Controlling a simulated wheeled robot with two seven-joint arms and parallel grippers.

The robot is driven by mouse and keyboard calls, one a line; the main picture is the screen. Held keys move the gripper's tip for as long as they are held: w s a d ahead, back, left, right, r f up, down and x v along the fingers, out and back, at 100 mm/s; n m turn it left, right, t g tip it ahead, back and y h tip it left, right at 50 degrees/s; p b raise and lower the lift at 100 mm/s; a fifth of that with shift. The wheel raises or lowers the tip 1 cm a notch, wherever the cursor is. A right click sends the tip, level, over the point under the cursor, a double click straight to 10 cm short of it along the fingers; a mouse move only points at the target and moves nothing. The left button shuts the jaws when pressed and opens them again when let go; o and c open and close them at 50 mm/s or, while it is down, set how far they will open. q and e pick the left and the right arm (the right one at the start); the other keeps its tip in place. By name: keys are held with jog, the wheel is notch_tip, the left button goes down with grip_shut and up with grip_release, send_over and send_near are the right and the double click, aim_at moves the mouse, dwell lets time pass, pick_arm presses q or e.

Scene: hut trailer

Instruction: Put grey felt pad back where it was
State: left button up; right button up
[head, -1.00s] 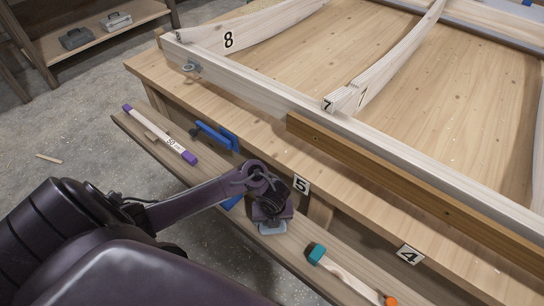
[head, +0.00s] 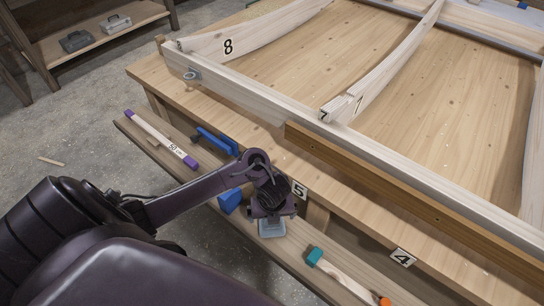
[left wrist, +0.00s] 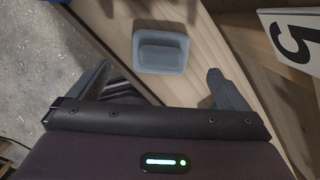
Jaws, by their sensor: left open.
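The grey felt pad (head: 271,229) lies on the narrow wooden ledge along the bench's front, below the number 5 tag. It is a small blue-grey block with rounded corners. It also shows in the left wrist view (left wrist: 161,53), with a smaller rounded rectangle on its top. My left gripper (head: 270,211) is open and empty, over the pad's bench-side part. In the left wrist view its fingers stand wide apart on either side, just short of the pad and not touching it. My right gripper is not in view.
On the same ledge lie a purple-ended stick (head: 161,138), blue clamps (head: 217,141) and a teal-and-orange-ended wooden piece (head: 345,275). The number 5 tag (head: 299,190) is close to my gripper. A wooden frame (head: 250,98) lies on the bench. The ledge between pad and teal end is clear.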

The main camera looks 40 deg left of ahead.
aim_at(272, 227)
pick_arm(q)
jog(key=r, duration=0.1)
jog(key=r+p, duration=0.1)
jog(key=r, duration=0.2)
jog(key=shift+s+d+r+p, duration=0.25)
jog(key=shift+r+p, duration=0.1)
jog(key=shift+p, duration=0.05)
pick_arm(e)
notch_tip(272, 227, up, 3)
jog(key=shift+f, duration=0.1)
